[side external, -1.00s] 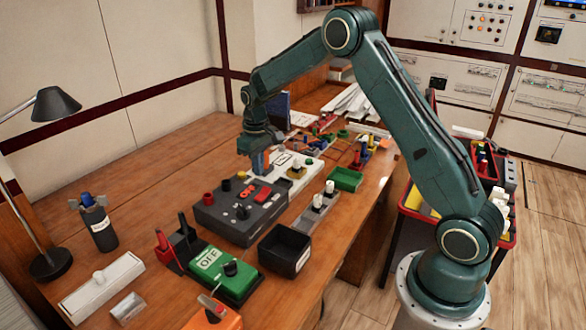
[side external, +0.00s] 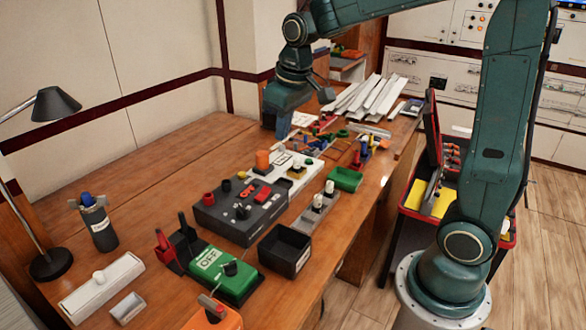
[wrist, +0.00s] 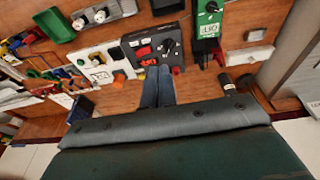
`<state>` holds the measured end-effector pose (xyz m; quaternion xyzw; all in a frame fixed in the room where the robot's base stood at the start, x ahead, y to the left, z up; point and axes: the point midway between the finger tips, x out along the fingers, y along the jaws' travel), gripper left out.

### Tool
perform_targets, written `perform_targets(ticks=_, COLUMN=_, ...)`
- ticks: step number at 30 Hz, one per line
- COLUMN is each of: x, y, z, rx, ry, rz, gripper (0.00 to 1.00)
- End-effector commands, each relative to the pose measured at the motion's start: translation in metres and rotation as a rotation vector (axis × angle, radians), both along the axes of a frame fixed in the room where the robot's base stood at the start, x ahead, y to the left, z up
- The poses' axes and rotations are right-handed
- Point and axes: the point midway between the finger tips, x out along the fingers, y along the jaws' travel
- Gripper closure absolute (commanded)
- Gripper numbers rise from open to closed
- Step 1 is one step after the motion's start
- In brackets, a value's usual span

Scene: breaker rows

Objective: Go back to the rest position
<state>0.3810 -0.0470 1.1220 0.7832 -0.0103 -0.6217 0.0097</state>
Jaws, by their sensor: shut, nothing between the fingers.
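My gripper (side external: 283,128) is shut and empty, pointing down above the far part of the bench. Its blue fingers also show in the wrist view (wrist: 158,88), close together. The dark grey breaker box (side external: 240,213) with red switches is nearer the camera, apart from the gripper. The green OFF box (side external: 222,272) is nearer still. The wrist view shows the grey box (wrist: 148,46) past the fingertips.
A black open bin (side external: 284,250), a green tray (side external: 345,179) and a grey strip with white knobs (side external: 312,212) line the right of the bench. A lamp (side external: 50,180) and a dark bottle (side external: 98,225) stand left. Pale strips (side external: 365,95) lie at the back.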

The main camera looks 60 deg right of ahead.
Motion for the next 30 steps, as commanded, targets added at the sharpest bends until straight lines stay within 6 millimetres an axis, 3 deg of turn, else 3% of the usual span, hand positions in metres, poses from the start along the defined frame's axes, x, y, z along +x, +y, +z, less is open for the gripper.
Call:
perform_targets(ticks=6, x=-0.046, y=0.015, z=0.023, rx=0.000, ry=-0.061, rz=0.003, gripper=1.00)
perform_targets(ticks=13, x=-0.093, y=0.028, z=0.035, rx=0.003, ry=-0.120, rz=0.004, gripper=1.00)
perform_targets(ticks=24, x=-0.166, y=0.042, z=0.034, rx=0.016, ry=-0.214, rz=0.007, gripper=1.00)
perform_targets(ticks=30, x=-0.192, y=0.046, z=0.026, rx=0.024, ry=-0.250, rz=0.008, gripper=1.00)
